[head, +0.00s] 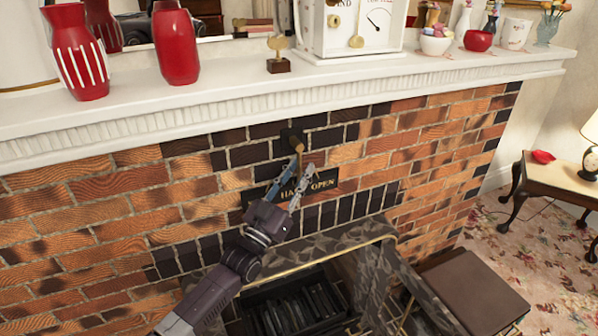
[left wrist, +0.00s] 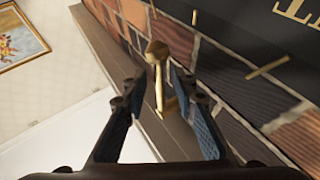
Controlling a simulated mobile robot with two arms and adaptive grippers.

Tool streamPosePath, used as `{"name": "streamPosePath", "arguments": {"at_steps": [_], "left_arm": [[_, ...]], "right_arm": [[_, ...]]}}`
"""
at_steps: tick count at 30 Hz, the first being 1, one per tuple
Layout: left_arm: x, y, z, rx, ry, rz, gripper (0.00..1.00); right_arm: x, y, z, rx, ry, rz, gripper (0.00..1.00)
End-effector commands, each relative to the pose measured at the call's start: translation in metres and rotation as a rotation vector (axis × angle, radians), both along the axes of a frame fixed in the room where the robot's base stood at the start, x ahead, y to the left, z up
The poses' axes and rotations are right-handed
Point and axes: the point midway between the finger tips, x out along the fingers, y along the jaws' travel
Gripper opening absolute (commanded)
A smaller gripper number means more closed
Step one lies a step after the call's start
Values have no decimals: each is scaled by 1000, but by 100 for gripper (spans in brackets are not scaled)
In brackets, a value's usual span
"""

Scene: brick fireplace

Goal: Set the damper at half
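The damper handle is a small brass knob (head: 297,143) on a dark mount in the brick face, just under the mantel. In the left wrist view the brass handle (left wrist: 158,62) shows between the two spread fingers (left wrist: 158,75), with gaps on both sides. My right gripper is not in view.
The white mantel shelf (head: 130,117) overhangs above, holding red vases (head: 176,45), a small brass piece (head: 278,55) and a white clock-like box (head: 350,30). The firebox with a dark grate (head: 290,305) lies below. A side table (head: 556,178) stands at the right.

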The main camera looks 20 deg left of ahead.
Motion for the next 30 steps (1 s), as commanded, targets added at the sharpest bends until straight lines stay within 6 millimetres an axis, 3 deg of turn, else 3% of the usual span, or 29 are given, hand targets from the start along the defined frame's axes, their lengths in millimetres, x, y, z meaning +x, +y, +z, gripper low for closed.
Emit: {"name": "streamPosePath", "arguments": {"at_steps": [8, 22, 30], "left_arm": [[-6, 1, -3, 0, 1, 0, 26], [-82, 11, -40, 0, 3, 0, 26], [-106, 15, -51, 0, 1, 0, 26]], "right_arm": [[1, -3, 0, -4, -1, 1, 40], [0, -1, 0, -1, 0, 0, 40], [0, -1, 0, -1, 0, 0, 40]]}}
